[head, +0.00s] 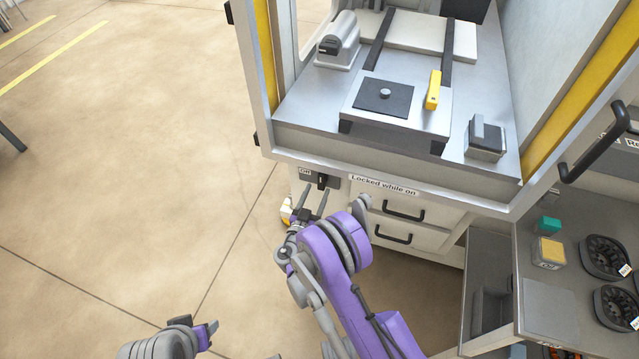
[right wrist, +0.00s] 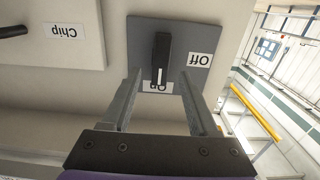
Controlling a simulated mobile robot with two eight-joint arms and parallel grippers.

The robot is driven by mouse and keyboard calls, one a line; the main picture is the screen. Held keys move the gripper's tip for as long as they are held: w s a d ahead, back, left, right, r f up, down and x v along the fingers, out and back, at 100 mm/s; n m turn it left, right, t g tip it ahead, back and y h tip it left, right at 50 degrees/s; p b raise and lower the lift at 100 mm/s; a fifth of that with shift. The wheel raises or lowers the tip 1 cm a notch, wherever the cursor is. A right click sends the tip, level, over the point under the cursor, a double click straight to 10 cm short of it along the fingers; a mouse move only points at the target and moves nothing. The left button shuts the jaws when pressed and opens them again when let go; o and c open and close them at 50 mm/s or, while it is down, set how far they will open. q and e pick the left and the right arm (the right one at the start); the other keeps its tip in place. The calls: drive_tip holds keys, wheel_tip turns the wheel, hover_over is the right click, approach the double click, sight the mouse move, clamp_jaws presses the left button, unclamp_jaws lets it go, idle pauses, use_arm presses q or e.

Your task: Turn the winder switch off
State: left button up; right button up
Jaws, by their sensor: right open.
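The winder switch is a black knob (right wrist: 161,52) on a grey plate (right wrist: 143,45) in the right wrist view. The knob's white mark points toward the "On" label (right wrist: 152,87), and the "Off" label (right wrist: 200,60) sits to its right. In the head view the switch (head: 322,181) is on the machine's front, below the bench. My right gripper (right wrist: 160,88) is open and empty, its fingers either side of the knob's marked end, apart from it. It also shows in the head view (head: 313,202). My left gripper (head: 207,331) is low at the left, its jaw gap unclear.
Drawers with black handles (head: 404,210) and a "Locked while on" label (head: 383,186) lie right of the switch. A "Chip" panel (right wrist: 62,35) is beside it. A side bench (head: 550,310) with black spools (head: 606,256) stands at right. Open floor lies left.

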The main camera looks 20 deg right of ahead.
sight(320, 183)
drive_tip(key=shift+x, duration=2)
clamp_jaws()
